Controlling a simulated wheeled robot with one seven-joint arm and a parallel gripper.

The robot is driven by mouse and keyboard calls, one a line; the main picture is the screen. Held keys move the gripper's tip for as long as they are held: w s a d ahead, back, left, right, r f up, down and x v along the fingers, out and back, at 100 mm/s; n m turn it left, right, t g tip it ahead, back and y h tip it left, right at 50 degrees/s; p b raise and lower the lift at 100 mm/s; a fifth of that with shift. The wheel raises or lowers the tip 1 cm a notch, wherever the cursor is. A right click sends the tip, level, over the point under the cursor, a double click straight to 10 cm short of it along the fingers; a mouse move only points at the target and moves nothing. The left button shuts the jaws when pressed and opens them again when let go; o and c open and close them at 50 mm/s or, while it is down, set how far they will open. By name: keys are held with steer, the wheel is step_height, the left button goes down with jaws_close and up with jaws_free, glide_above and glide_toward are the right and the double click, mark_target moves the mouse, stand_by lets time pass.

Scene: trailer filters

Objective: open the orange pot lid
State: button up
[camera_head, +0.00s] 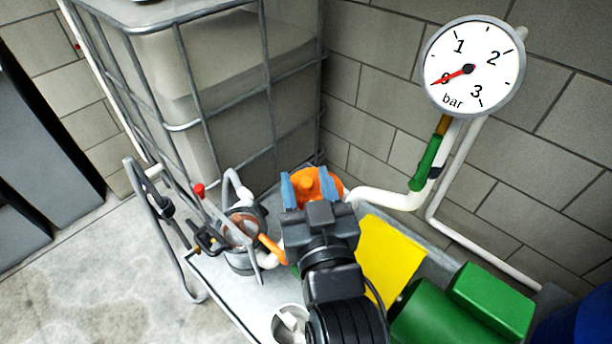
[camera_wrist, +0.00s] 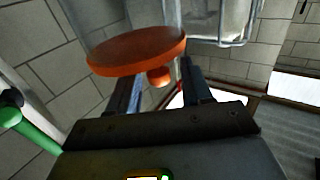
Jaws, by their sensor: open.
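The orange pot lid (camera_head: 324,177) is a round disc behind my fingertips in the head view. In the wrist view the lid (camera_wrist: 137,50) is seen nearly edge-on, with its short round knob (camera_wrist: 159,77) facing me. My gripper (camera_head: 309,189) has blue fingertips and is open, one finger on each side of the knob. In the wrist view my gripper (camera_wrist: 163,82) shows a gap between the knob and the right finger; contact on the left is unclear.
A pressure gauge (camera_head: 473,66) and a green valve handle (camera_head: 426,163) stand to the right on white pipe. A caged tank (camera_head: 221,120) stands at the left.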

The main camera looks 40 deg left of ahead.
steer(key=shift+w+a, duration=0.35)
steer(key=shift+c, duration=0.2)
jaws_close()
